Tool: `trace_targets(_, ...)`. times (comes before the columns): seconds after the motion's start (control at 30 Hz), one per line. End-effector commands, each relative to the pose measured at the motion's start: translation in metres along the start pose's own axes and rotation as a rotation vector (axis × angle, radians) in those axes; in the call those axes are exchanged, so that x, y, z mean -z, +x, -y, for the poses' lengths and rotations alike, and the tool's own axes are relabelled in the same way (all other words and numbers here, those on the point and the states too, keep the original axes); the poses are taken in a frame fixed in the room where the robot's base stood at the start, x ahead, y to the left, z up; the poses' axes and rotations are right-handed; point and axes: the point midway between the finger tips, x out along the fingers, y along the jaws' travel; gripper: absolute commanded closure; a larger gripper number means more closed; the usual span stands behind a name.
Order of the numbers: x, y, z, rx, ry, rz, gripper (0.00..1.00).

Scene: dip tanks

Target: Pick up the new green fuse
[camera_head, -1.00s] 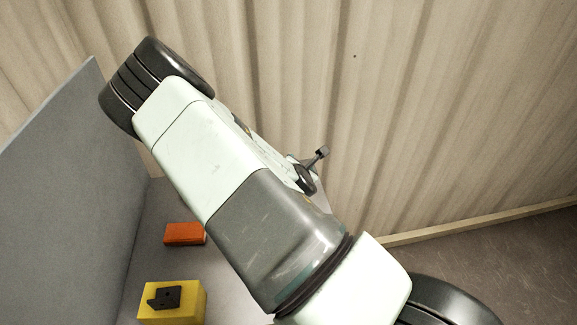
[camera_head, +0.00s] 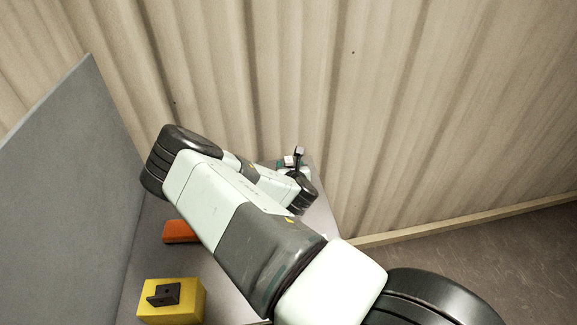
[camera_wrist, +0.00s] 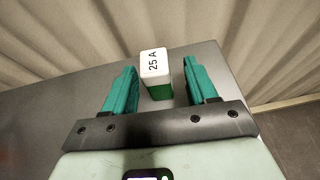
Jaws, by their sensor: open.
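The green fuse (camera_wrist: 156,73) stands on the grey surface in the wrist view, with a white top marked "25 A" and a green lower body. My gripper (camera_wrist: 159,65) is open, with one teal finger on each side of the fuse as seen in this view. Gaps show between the fuse and both fingers, and nothing is held. How far the fingertips are above or short of the fuse is hard to tell. In the head view, my arm hides most of the gripper, and I cannot clearly make out the fuse there.
A yellow block (camera_head: 188,308) with a black bracket-like part (camera_head: 164,294) on it stands at the front left. An orange block (camera_head: 179,232) lies behind it, partly behind my arm. A grey panel (camera_head: 70,190) bounds the left side. A corrugated wall (camera_head: 420,100) stands behind.

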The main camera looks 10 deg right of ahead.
Motion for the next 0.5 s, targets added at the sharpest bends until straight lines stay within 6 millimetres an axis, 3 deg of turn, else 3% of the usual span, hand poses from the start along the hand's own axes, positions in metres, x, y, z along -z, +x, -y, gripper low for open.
trace_targets(0.2, 0.000, 0.031, -0.002, 0.000, 0.002, 0.002, 0.43)
trace_targets(0.5, 0.000, 0.038, -0.002, 0.001, 0.001, 0.000, 0.43)
